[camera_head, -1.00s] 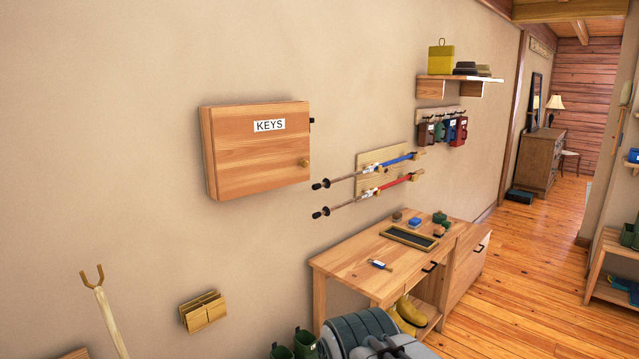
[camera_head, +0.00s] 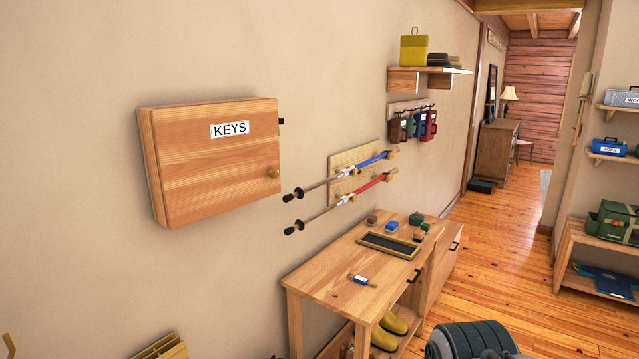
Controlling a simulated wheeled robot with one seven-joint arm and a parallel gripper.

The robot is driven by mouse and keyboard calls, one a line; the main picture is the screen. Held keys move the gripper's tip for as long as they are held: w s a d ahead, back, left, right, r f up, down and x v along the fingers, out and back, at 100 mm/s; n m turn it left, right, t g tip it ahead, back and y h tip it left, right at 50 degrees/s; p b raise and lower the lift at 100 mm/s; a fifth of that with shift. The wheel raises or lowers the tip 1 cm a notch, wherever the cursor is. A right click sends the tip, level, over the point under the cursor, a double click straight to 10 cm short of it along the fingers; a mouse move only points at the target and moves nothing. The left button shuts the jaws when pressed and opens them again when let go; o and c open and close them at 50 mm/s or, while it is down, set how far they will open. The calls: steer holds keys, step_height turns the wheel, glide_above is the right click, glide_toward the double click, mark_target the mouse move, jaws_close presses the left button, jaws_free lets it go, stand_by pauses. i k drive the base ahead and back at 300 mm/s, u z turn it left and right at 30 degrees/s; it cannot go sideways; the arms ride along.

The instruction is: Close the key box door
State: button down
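The wooden key box (camera_head: 210,160) hangs on the wall at the left. The door's face covers the front of the box, and no inside shows. From this angle I cannot tell whether the door is fully shut or slightly ajar. A small dark piece (camera_head: 281,121) sticks out at the box's right edge. My gripper is not in view; only a dark grey part of my arm shows at the bottom right, well away from the box.
Two poles (camera_head: 345,190) on a wall rack jut out right of the box. Below stands a wooden desk (camera_head: 325,279) with small items and yellow boots (camera_head: 388,332) beneath. A wooden wall holder (camera_head: 165,348) is at bottom left. Open floor (camera_head: 490,255) lies to the right.

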mark_target(213, 160)
steer(key=z, duration=0.15)
steer(key=i, duration=0.6)
steer(key=u, duration=0.65)
steer(key=i, duration=0.5)
steer(key=u, duration=0.5)
